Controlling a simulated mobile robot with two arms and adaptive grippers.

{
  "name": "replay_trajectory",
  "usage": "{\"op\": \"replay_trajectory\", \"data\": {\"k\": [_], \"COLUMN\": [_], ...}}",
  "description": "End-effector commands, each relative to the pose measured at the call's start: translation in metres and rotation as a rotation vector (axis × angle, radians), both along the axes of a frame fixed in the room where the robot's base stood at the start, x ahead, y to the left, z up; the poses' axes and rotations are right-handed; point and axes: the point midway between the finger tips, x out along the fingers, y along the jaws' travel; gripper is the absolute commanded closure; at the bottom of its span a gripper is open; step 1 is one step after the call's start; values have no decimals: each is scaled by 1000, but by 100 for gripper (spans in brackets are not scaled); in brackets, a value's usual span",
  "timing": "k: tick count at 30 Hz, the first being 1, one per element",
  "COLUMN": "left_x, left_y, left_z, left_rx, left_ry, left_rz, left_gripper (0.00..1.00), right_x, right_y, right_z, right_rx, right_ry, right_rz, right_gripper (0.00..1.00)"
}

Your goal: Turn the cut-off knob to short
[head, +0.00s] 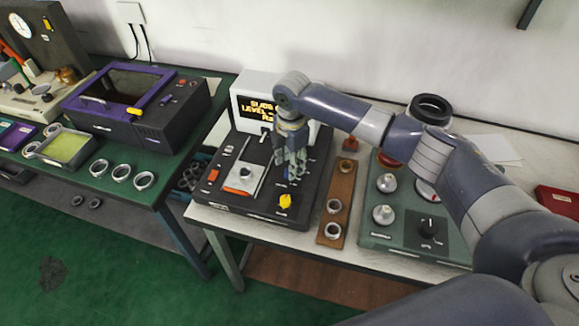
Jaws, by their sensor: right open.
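A yellow knob (285,201) sits at the front right of a black device (225,195) on the white bench. A black knob with a white pointer mark (428,228) sits on a green device (385,235) further right. The labels by both knobs are too small to read, so I cannot tell which is the cut-off knob. My right gripper (291,170) points down over the black device, behind the yellow knob and apart from it. It is open and appears empty. My left gripper is not in view.
A lit display (262,108) stands behind the black device, its text partly hidden by my arm. A brown wooden strip (328,239) with rings lies between the two devices. A purple-framed machine (140,105) and several loose rings are on the green bench at left.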

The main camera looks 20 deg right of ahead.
Motion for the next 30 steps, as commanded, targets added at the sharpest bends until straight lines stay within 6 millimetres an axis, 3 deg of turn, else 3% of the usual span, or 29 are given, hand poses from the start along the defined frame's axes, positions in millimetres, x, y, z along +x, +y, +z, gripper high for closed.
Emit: {"op": "replay_trajectory", "data": {"k": [6, 12, 18, 30], "left_x": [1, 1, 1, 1], "left_y": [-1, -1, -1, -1], "left_z": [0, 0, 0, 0], "left_rx": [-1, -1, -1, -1], "left_ry": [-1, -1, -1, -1], "left_rz": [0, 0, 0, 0], "left_gripper": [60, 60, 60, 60], "right_x": [-1, -2, -3, -3], "right_y": [0, -1, -1, -1], "right_z": [49, 81, 93, 93], "right_rx": [2, 2, 1, 1], "right_ry": [-4, -2, 0, 0], "right_rz": [1, 0, 0, 0], "right_gripper": [57, 57, 57, 57]}}
